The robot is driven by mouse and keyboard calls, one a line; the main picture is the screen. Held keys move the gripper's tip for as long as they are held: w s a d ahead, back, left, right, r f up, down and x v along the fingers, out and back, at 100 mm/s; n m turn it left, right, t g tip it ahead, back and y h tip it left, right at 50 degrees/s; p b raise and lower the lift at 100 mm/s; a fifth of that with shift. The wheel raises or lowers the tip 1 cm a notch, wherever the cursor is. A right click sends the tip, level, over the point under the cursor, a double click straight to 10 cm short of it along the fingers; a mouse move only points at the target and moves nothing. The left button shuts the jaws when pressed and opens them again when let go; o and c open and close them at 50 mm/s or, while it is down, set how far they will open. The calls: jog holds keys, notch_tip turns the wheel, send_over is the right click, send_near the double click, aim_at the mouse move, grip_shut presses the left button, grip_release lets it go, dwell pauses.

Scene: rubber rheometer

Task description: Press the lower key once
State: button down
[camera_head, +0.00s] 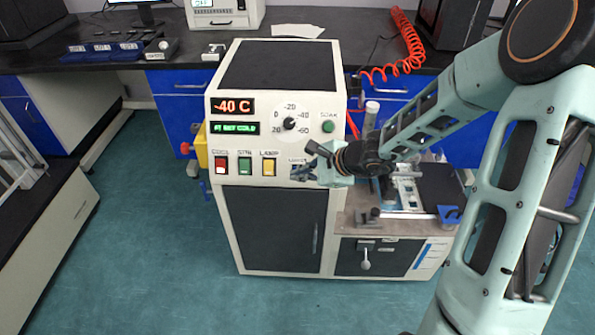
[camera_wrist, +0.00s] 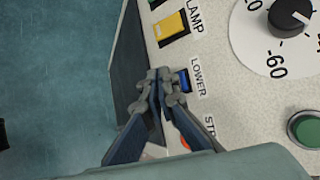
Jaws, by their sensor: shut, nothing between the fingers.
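The lower key is a small blue key (camera_wrist: 184,80) beside the printed word LOWER on the pale panel in the wrist view. My gripper (camera_wrist: 158,76) is shut and empty, its fingertips together right beside the key, to its left, and partly covering its edge. I cannot tell whether the fingertips touch the key. In the head view my gripper (camera_head: 302,173) is at the right part of the machine's front panel, just under the LOWER label, and mostly hides the key there.
The cream machine (camera_head: 265,207) also carries a yellow lamp key (camera_head: 268,166), a green key (camera_head: 245,166), a red key (camera_head: 220,166), a dial (camera_head: 290,124) and a green round button (camera_head: 327,127). Its display (camera_head: 234,106) reads -40 C. A workbench (camera_head: 400,217) with a fixture adjoins at right.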

jog(key=shift+w, duration=0.1)
jog(key=shift+w+f, duration=0.2)
jog(key=shift+w, duration=0.1)
jog(key=shift+w+f+b, duration=0.2)
jog(key=shift+w+b, duration=0.1)
jog(key=shift+w, duration=0.1)
dwell(0.8)
jog(key=shift+s, duration=0.15)
jog(key=shift+s+r+b, duration=0.3)
jog(key=shift+s+r, duration=0.1)
jog(key=shift+s, duration=0.2)
jog(key=shift+s+r+b, duration=0.1)
jog(key=shift+s+r, duration=0.3)
jog(key=shift+s, duration=0.35)
jog(key=shift+s+r+b, duration=0.1)
jog(key=shift+s+r, duration=0.25)
jog(key=shift+s, duration=0.4)
jog(key=shift+s+r+b, duration=0.1)
jog(key=shift+s+r, duration=0.3)
jog(key=shift+s, duration=0.35)
jog(key=shift+w, duration=0.1)
